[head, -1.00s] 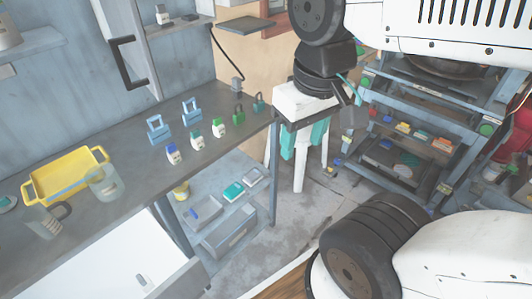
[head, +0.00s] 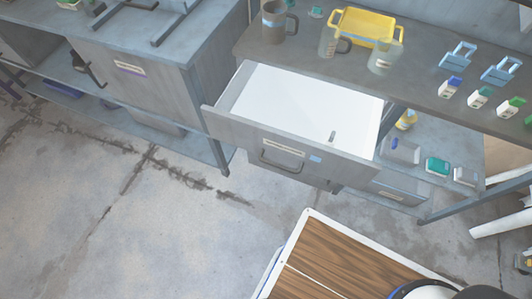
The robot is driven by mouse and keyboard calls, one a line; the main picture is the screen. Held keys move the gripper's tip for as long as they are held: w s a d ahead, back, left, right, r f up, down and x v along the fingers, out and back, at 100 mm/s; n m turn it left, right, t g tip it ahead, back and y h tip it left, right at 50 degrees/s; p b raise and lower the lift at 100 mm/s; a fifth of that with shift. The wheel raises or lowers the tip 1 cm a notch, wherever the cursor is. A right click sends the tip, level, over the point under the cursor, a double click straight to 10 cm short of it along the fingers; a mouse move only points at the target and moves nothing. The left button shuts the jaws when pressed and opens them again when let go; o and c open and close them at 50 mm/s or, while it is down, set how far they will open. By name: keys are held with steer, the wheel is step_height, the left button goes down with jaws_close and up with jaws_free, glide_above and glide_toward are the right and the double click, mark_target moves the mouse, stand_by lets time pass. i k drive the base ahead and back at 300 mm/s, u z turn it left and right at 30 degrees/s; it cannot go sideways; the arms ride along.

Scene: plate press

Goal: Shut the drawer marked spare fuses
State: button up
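A drawer (head: 226,119) under the workbench stands pulled well out, with its pale, nearly bare inside showing. A small greyish item (head: 332,136) lies in it near the front. The drawer's front has a bar handle (head: 281,160) and a label (head: 284,148) too small to read. I cannot confirm the words spare fuses. My gripper is not in view. Pale leg-like parts (head: 500,222) at the right edge cannot be identified for sure.
A lower shelf (head: 455,150) has several small boxes. Another cabinet (head: 130,70) with a labelled front stands at left. The concrete floor (head: 130,230) before the drawer is clear.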

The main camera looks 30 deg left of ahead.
mark_target(283, 116)
steer(key=u, duration=2.4)
steer(key=k, duration=1.15)
steer(key=z, duration=0.95)
